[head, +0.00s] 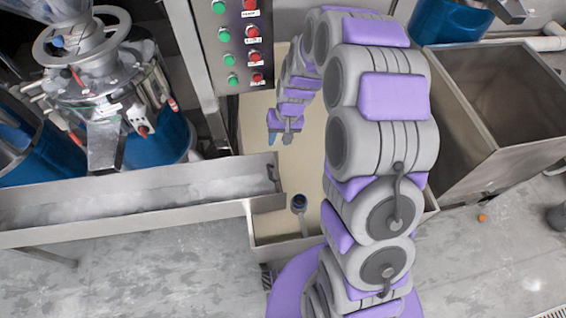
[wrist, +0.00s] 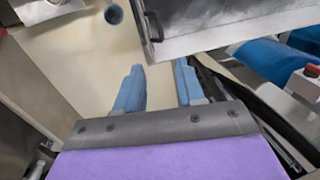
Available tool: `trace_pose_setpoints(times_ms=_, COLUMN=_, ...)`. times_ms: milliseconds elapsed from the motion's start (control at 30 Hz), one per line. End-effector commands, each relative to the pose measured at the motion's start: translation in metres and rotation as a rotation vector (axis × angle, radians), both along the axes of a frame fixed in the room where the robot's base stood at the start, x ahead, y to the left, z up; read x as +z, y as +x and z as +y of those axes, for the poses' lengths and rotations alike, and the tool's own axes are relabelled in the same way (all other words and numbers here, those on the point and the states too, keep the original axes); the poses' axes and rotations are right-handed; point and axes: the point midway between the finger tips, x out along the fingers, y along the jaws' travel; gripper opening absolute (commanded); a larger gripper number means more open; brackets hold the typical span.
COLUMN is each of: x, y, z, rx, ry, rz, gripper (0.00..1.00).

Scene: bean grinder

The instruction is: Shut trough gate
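The long metal trough (head: 150,200) runs across the left of the head view and holds pale material. At its right end is an upright end plate with a small dark handle, which I take as the gate (head: 274,174); whether it is open or closed is unclear. In the wrist view the trough end with the dark handle (wrist: 153,26) is at the top, just beyond the fingertips. My gripper (head: 285,132) is above the pale surface, behind the trough's end in the head view. In the wrist view its two blue fingers (wrist: 158,66) are apart with nothing between them.
A control panel with green and red buttons (head: 238,45) stands behind. The grinder (head: 105,85) is at left, and a metal bin (head: 500,100) at right.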

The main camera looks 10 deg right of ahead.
Motion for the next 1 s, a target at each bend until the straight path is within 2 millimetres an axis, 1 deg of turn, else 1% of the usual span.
trace_pose_setpoints(times_ms=167, x=-0.017, y=-0.001, z=0.005, rx=0.004, ry=0.000, rz=0.002, gripper=0.38)
trace_pose_setpoints(times_ms=800, x=-0.138, y=-0.002, z=0.030, rx=0.003, ry=0.000, rz=0.005, gripper=0.38)
trace_pose_setpoints(times_ms=900, x=-0.152, y=-0.002, z=0.033, rx=0.004, ry=0.000, rz=0.004, gripper=0.38)
trace_pose_setpoints(times_ms=1000, x=-0.161, y=-0.001, z=0.035, rx=0.003, ry=-0.001, rz=0.000, gripper=0.38)
